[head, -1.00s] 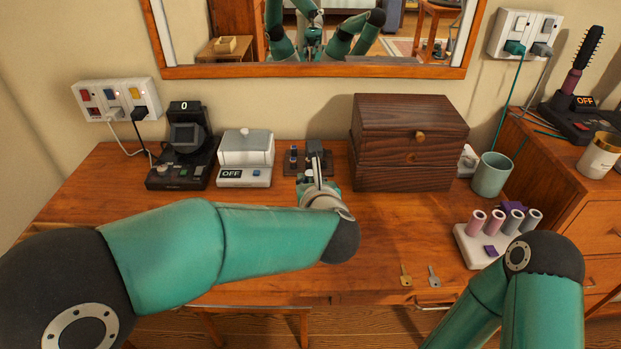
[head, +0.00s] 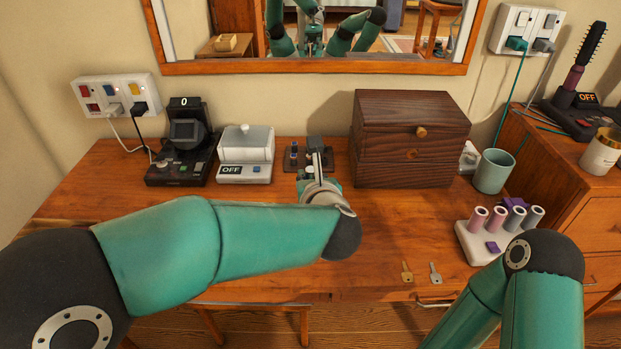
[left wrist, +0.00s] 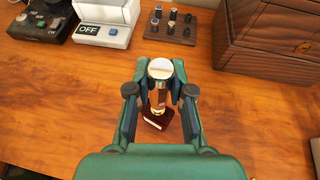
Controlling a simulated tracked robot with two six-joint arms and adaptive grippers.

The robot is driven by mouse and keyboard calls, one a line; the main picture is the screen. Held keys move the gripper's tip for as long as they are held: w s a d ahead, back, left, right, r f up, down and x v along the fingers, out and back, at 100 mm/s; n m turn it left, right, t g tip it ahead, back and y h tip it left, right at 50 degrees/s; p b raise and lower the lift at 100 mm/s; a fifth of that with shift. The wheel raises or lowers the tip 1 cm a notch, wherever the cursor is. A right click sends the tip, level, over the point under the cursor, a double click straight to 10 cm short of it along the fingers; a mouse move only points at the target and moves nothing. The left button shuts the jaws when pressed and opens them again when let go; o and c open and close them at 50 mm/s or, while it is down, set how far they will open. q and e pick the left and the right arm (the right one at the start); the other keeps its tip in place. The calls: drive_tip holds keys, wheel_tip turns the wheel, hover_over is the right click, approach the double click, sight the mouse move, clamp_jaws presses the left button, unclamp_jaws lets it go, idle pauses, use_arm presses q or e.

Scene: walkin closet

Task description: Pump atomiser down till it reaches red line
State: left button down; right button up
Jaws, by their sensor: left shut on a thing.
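My left gripper (left wrist: 160,92) is shut on the atomiser, which has a round silver-white top (left wrist: 160,68) and an amber body. The fingers close around it from both sides. A dark red block with a pale stripe (left wrist: 157,120) shows below the atomiser; I cannot tell whether they touch. No red line can be made out. In the head view the left gripper (head: 318,168) is over the middle of the desk, and its own arm hides most of the atomiser. My right arm comes in at lower right, and its gripper is out of view.
A dark rack with several small bottles (left wrist: 170,25) stands beyond the left gripper. A white device reading OFF (head: 245,155) is to its left, a dark wooden box (head: 405,150) to its right. Bare desk surrounds the atomiser.

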use_arm(q)
drive_tip(key=shift+b, duration=0.65)
idle(1.0)
drive_tip(key=shift+f+b, duration=0.7)
drive_tip(key=shift+b, duration=0.2)
idle(0.6)
drive_tip(key=shift+b, duration=0.3)
idle(0.5)
drive_tip(key=shift+f+b, duration=0.8)
drive_tip(key=shift+b, duration=0.25)
idle(1.2)
drive_tip(key=shift+s+f, duration=0.1)
drive_tip(key=shift+f, duration=0.15)
drive_tip(key=shift+r, duration=0.65)
idle(0.6)
